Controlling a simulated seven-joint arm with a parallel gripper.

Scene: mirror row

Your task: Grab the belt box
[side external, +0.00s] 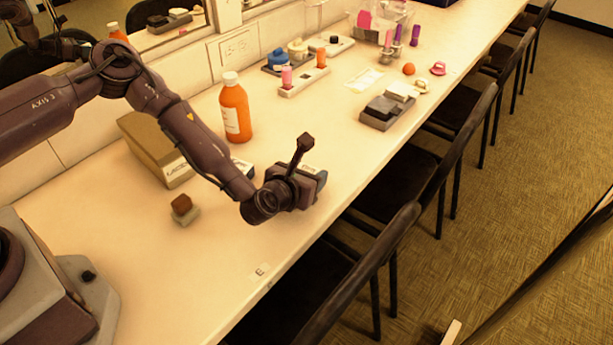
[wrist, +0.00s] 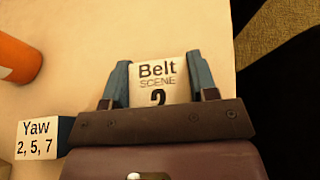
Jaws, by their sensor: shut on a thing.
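The belt box (wrist: 158,78) is small with a white top lettered "Belt SCENE 2". In the wrist view it sits between the two blue fingers of my gripper (wrist: 158,80), which press on its left and right sides. Its lower part is hidden by the gripper's dark bar. In the side view my gripper (side external: 316,180) is low over the counter near its front edge, and the belt box is mostly hidden there. I cannot tell whether the box touches the counter.
A box labelled "Yaw 2, 5, 7" (wrist: 36,140) is close at left. An orange bottle (side external: 235,112) and a tan carton (side external: 150,150) stand behind my gripper. A small brown-topped block (side external: 183,208) is nearby. Chairs (side external: 375,260) line the counter's front edge.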

